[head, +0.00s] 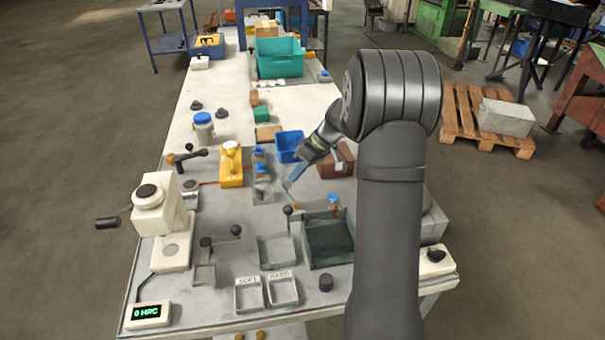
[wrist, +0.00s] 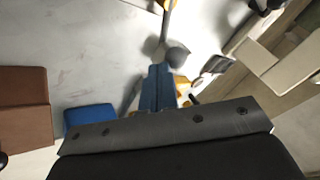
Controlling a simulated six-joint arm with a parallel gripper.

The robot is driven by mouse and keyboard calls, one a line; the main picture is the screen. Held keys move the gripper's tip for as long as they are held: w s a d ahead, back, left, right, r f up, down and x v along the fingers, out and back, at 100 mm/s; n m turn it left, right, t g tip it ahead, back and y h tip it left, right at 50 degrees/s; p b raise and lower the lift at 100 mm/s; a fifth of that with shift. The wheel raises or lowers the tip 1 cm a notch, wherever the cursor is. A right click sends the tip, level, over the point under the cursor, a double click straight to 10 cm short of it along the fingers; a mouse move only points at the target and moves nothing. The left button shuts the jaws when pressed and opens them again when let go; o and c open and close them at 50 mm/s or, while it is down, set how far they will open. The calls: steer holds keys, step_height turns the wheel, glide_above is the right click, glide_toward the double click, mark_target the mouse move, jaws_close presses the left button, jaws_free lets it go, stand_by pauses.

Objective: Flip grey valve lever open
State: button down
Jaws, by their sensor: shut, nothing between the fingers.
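My gripper (head: 288,185) reaches down from the right over the middle of the bench, with its narrow blue fingers together and empty. In the wrist view the shut fingers (wrist: 158,70) point at a rounded grey knob (wrist: 178,56), close to their tips; I cannot tell whether they touch. In the head view a dark ball-ended lever (head: 288,210) stands just below the fingertips. Another ball-ended lever (head: 236,230) is further left. Which of these is the grey valve lever, and its exact position, is not clear.
A blue bin (head: 288,146) and a brown box (head: 338,162) stand close behind my gripper. A yellow unit (head: 231,165) is to the left, and a dark open tray (head: 328,262) is in front. The white hand-cranked machine (head: 160,215) stands at the left edge.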

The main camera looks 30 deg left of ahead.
steer(key=s+a+n+g+h, duration=0.2)
steer(key=s+n+h, duration=0.2)
steer(key=s+n, duration=0.2)
steer(key=shift+a+n, duration=0.35)
steer(key=shift+n, duration=0.95)
steer(key=shift+s, duration=0.1)
steer(key=w+a+r, duration=0.4)
steer(key=w+r, duration=0.3)
steer(key=r, duration=0.2)
steer(key=shift+w+a, duration=0.3)
steer(key=shift+a, duration=0.1)
steer(key=shift+s, duration=0.1)
stand_by(0.4)
